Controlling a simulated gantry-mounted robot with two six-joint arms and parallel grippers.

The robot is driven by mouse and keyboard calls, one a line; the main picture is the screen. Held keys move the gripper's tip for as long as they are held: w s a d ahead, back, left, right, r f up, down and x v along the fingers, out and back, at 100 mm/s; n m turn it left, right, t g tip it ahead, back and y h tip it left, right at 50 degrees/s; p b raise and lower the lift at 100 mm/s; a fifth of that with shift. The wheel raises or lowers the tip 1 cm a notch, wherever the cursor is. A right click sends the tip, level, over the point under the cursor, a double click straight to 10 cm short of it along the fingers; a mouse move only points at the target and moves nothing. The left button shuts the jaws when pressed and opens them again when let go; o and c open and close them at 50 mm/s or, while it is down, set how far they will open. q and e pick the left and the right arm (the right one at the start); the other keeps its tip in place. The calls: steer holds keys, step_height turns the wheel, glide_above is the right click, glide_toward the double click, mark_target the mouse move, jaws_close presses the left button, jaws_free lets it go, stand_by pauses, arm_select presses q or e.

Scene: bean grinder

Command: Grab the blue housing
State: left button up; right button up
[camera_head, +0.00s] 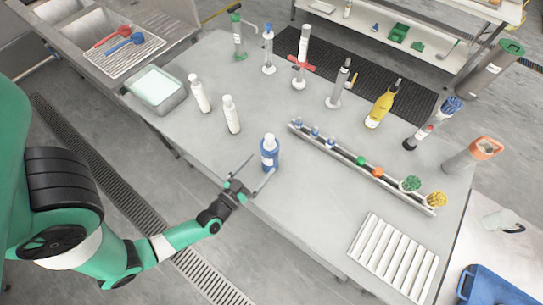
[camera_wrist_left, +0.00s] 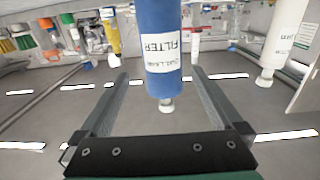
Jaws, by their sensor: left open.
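The blue housing (camera_head: 269,155) is a blue cylinder with a white cap and a white label, standing upright near the table's front edge. In the left wrist view the blue housing (camera_wrist_left: 160,20) hangs in from the top centre, and its label reads FILTER. My left gripper (camera_head: 262,164) is open and empty, with its fingers pointing at the housing from the front. In the left wrist view the left gripper (camera_wrist_left: 160,74) has one finger on each side of the housing in the picture, with gaps. I cannot tell how deep the housing sits between them. My right gripper is not in view.
Two white bottles (camera_head: 231,114) stand left of the housing. A long rack (camera_head: 333,152) with small coloured parts lies to its right. A ribbed white tray (camera_head: 393,258) is at the front right. A yellow bottle (camera_head: 382,104) stands farther back. The table between housing and ribbed tray is clear.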

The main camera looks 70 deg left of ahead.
mark_target(266, 158)
arm_select(q)
steer(key=x, duration=0.4)
steer(key=shift+w+a+b, duration=0.2)
steer(key=shift+w+b, duration=0.1)
steer(key=shift+w, duration=0.05)
steer(key=x, duration=0.3)
steer(key=b+x, duration=0.1)
steer(key=x, duration=0.1)
steer(key=shift+a+r, duration=0.25)
jaws_close()
